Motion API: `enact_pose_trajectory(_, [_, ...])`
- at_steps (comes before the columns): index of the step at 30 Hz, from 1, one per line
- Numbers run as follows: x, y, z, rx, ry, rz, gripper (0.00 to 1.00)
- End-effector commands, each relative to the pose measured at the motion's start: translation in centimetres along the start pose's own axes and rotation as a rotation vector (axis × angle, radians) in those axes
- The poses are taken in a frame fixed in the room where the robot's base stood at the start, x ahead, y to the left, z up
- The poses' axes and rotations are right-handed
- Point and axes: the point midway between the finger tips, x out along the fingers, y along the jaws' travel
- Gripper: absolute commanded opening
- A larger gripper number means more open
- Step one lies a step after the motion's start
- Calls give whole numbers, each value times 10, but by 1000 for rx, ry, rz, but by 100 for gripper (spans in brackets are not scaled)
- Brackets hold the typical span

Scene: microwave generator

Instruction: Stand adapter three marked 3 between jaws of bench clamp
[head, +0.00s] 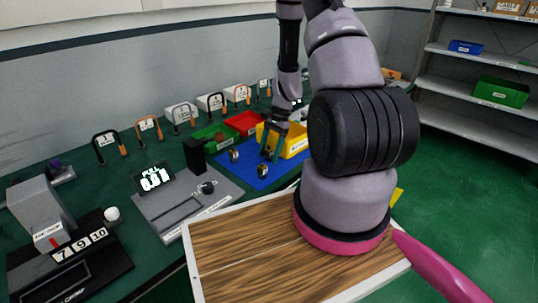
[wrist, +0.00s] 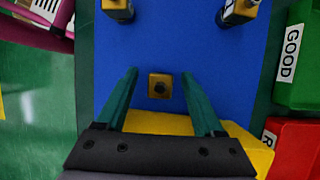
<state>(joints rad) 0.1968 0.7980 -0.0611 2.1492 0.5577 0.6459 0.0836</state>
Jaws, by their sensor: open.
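My gripper (head: 271,153) hangs over the blue mat (head: 246,179), fingers pointing down and apart. In the wrist view its open fingers (wrist: 159,74) lie on either side of a small brass-coloured square adapter (wrist: 160,86) with a dark centre, with gaps on both sides. Two more adapters, one at the upper left (wrist: 117,8) and one at the upper right (wrist: 238,12), are partly cut off by the frame. In the head view two adapters stand on the mat, one to the left (head: 234,155) and one nearer (head: 262,171). I cannot read a 3 on any. I cannot identify the bench clamp with certainty.
A grey tester plate (head: 190,204) with a display reading PULL (head: 153,178) lies left of the mat. A black crimp unit (head: 70,266) is front left. A wooden-topped surface (head: 240,250) is nearest me.

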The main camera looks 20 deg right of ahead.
Motion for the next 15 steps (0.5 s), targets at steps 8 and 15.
enact_pose_trajectory(8, [0, 0, 0, 0, 0, 0, 0])
enact_pose_trajectory(15, [-1, 0, 0, 0, 0, 0, 0])
